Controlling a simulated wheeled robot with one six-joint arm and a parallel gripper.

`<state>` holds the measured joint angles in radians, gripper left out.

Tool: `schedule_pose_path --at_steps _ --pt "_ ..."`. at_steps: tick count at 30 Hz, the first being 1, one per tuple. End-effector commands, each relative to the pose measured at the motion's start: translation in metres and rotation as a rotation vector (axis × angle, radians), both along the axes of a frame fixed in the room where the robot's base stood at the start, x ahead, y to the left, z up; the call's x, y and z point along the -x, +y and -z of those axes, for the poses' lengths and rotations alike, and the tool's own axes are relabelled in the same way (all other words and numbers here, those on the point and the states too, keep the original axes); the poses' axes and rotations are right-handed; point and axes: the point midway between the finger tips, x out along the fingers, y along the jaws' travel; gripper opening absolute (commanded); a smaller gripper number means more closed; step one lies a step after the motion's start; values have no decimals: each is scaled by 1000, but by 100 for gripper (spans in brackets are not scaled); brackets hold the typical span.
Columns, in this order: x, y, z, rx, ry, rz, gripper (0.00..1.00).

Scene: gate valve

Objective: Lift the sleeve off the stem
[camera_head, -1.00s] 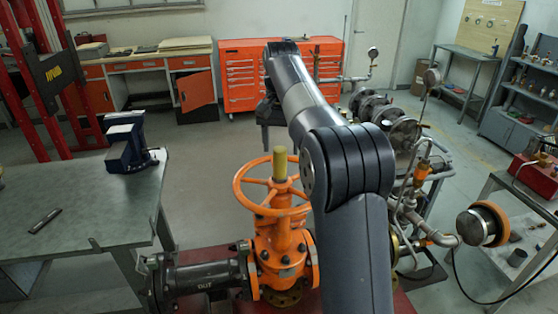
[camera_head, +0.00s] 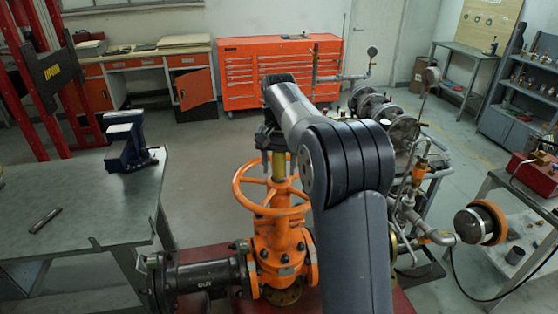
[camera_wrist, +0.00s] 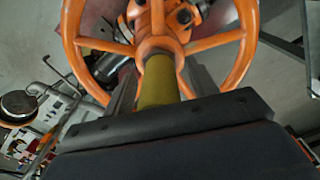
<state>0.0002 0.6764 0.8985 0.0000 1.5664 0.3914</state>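The yellow sleeve (camera_head: 279,166) stands upright above the hub of the orange handwheel (camera_head: 243,189) on the gate valve. My gripper (camera_head: 277,160) is over it from above, with its fingers around the sleeve; my arm hides the sleeve's upper part. In the wrist view, the sleeve (camera_wrist: 159,88) lies between the two dark fingers of my gripper (camera_wrist: 162,78). A gap seems to show on each side, so the fingers look open. The stem inside the sleeve is not clearly visible; a grey collar shows at the sleeve's far end.
The handwheel rim and spokes surround the sleeve just below my fingers. A grey workbench (camera_head: 85,205) with a blue vise (camera_head: 128,145) stands at left. Pipes and gauges (camera_head: 400,130) are at right. A red tool cabinet (camera_head: 280,72) stands behind, with clear floor before it.

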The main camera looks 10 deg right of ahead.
Motion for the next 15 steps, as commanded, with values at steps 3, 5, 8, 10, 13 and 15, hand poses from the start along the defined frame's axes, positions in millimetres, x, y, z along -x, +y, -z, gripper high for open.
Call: schedule_pose_path --at_steps 3,5,8,10,13,15 --pt "0 0 0 0 0 0 45" --pt "0 0 0 0 0 0 40" --pt "0 0 0 0 0 0 32" --pt "0 0 0 0 0 0 26" --pt "0 0 0 0 0 0 18" --pt "0 0 0 0 0 0 12"
